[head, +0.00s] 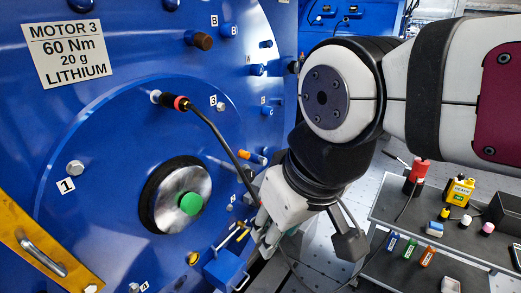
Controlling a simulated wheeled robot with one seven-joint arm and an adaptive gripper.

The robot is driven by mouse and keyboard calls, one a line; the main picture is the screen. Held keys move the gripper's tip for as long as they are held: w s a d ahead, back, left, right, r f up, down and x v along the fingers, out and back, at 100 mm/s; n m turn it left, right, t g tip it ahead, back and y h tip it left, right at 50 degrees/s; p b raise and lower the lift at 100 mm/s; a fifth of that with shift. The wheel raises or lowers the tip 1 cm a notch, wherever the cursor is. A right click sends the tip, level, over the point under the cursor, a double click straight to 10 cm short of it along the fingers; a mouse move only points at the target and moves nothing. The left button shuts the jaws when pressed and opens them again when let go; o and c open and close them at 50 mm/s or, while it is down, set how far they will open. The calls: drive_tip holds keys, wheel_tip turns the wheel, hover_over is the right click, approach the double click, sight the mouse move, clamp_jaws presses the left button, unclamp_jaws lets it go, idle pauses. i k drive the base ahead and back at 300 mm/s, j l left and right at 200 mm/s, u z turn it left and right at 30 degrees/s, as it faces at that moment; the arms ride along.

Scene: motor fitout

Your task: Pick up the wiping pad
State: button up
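The wiping pad cannot be picked out with certainty. A small blue-and-white block (434,229) on the grey cart's upper shelf looks most like a pad. A pale rounded piece (450,285) lies on the lower shelf, cut by the bottom edge. My gripper (262,232) is at the lower middle, close to the blue motor face and well left of the cart. Its fingers are small and partly hidden by my wrist, so their opening is unclear. No pad shows at it.
The blue motor (110,130) fills the left, with protruding bolts, a dark rod (215,130) and a blue box (225,270). Grey floor shows between motor and cart.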

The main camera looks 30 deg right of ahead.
sight(434, 229)
drive_tip(key=z, duration=1.75)
drive_tip(key=j+z, duration=0.45)
drive_tip(key=l+u, duration=0.25)
drive_tip(key=l, duration=0.45)
drive_tip(key=l+u, duration=0.25)
drive_tip(key=l, duration=0.4)
drive_tip(key=k, duration=0.05)
